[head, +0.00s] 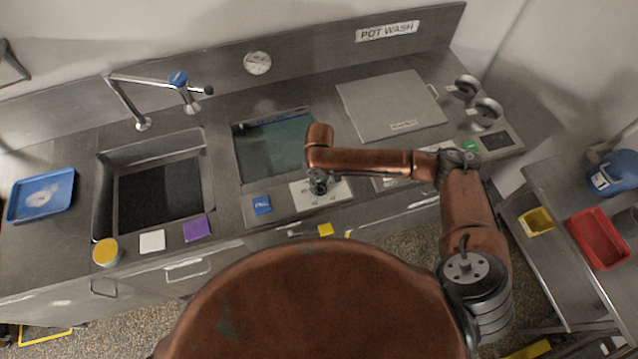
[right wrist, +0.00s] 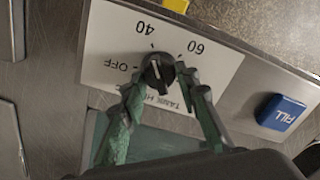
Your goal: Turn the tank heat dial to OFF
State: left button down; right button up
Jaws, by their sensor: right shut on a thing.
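The tank heat dial (right wrist: 157,74) is a small black knob on a white plate (right wrist: 100,42) marked OFF, 40 and 60, which reads upside down in the right wrist view. My right gripper (right wrist: 160,78) is shut on the knob, with a green-padded finger on either side. A pale line on the knob appears to point roughly toward the 40 mark, away from OFF; the fingers partly hide the knob. In the head view my right gripper (head: 318,188) is over the plate (head: 337,194) at the counter's front, and the knob is hidden. My left gripper is not in view.
A blue FILL button (right wrist: 281,112) is beside the plate; it also shows in the head view (head: 262,205). The water tank (head: 272,147) lies behind the plate. The lid (head: 392,104) is at right, the sink (head: 155,148) at left.

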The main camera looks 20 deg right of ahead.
jog(key=n+p, duration=0.3)
jog(key=shift+r, duration=0.25)
jog(key=shift+c, duration=0.2)
jog(key=n+p, duration=0.2)
jog(key=shift+a+n, duration=0.1)
jog(key=shift+n, duration=0.2)
jog(key=n+p, duration=0.2)
jog(key=shift+n, duration=0.4)
jog(key=n+p, duration=0.1)
jog(key=n, duration=0.1)
jog(key=shift+f+n, duration=0.1)
jog(key=shift+n, duration=0.2)
jog(key=shift+s+n+p, duration=0.15)
jog(key=shift+n+p, duration=0.4)
jog(key=shift+n, duration=0.85)
jog(key=o, duration=1.1)
jog(key=shift+f, duration=0.1)
jog(key=shift+o, duration=0.2)
